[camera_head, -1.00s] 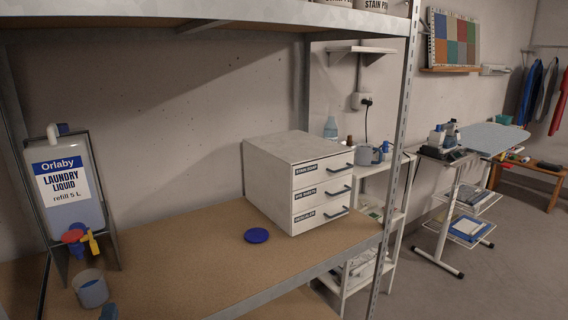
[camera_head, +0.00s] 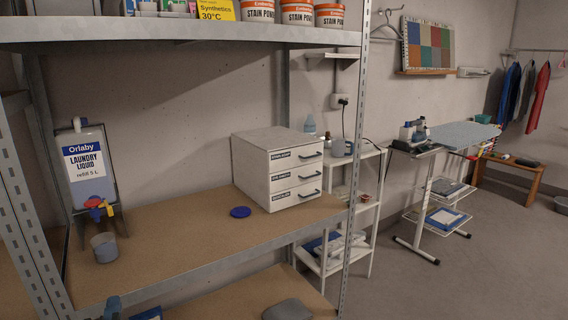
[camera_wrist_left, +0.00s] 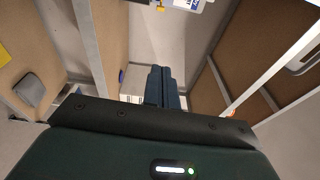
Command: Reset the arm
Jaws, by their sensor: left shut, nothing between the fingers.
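My left gripper (camera_head: 112,306) shows only as small dark blue fingertips at the bottom left of the head view, in front of the shelf rack's front edge. In the left wrist view my left gripper (camera_wrist_left: 161,72) has its two dark fingers together, with nothing between them. The rest of the left arm is out of the head view. My right gripper is in neither view.
The wooden middle shelf (camera_head: 180,235) holds a laundry liquid dispenser (camera_head: 87,165), a grey cup (camera_head: 104,247), a blue lid (camera_head: 240,212) and a white drawer box (camera_head: 262,178). A metal post (camera_head: 355,150) stands at its right.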

